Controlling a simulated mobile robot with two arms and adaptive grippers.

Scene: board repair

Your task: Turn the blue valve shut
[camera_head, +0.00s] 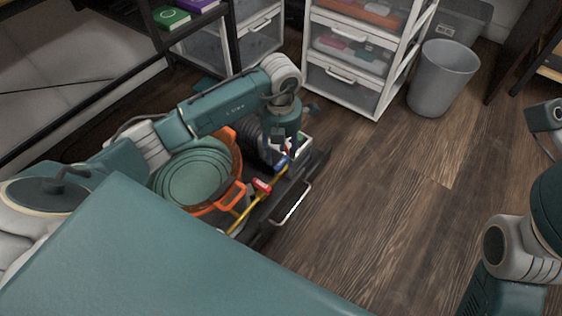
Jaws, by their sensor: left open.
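A small blue part that looks like the blue valve (281,163) shows low in the dark open drawer or board area near the middle of the camera_head view. My left gripper (283,152) points down right over it. Its fingers are small and partly hidden by the wrist, and it is open. I cannot tell whether the fingers touch the valve or are just around it. The valve's handle angle is not clear.
A red valve (262,186) on a yellow pipe (241,216) is close by, toward the lower left. An orange basket (236,194) with a round green ribbed thing (193,172) stands left. A drawer unit (343,75) and grey bin (442,78) are behind. The wooden floor (385,200) is clear.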

